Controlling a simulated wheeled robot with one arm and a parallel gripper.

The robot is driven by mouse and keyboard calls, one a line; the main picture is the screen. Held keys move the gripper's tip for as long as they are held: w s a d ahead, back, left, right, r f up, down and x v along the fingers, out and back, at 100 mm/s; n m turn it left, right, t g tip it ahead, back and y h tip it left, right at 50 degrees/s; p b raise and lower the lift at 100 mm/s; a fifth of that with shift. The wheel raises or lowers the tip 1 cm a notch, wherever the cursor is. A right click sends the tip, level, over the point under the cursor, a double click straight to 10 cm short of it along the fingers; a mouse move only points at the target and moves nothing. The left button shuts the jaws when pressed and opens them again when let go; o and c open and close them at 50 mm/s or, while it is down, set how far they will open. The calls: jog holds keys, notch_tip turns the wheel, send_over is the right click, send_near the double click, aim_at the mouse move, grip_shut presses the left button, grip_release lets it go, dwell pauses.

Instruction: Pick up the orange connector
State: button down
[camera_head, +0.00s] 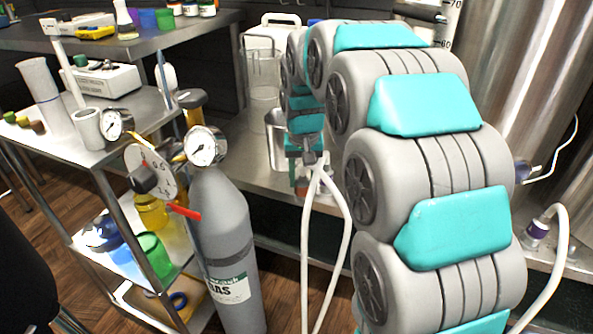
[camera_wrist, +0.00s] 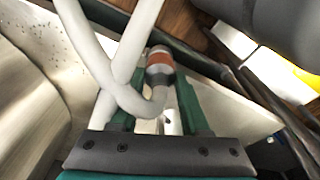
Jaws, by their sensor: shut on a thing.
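The orange connector (camera_wrist: 158,60) shows in the wrist view as an orange-red band with grey ends, on a curved white hose (camera_wrist: 97,65). My gripper (camera_wrist: 152,100) has green fingers on both sides of the connector's lower end and is shut on it. The exact contact is partly hidden by the hose. In the head view, my arm reaches over the steel bench, with white hose (camera_head: 307,240) hanging in loops near its end.
A grey gas cylinder (camera_head: 225,240) with a gauge (camera_head: 203,146) stands left of my arm. A steel cart (camera_head: 60,160) with bottles and instruments is at the left. Large steel tanks (camera_head: 540,90) stand at the right. A jug (camera_head: 263,80) is on the bench behind.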

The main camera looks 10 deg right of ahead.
jog(key=s+d, duration=0.2)
jog(key=s, duration=0.8)
jog(key=shift+b, duration=0.3)
jog(key=shift+d, duration=0.1)
jog(key=shift+r, duration=0.1)
notch_tip(320, 180, up, 4)
jog(key=shift+r+p, duration=0.15)
jog(key=shift+p, duration=0.6)
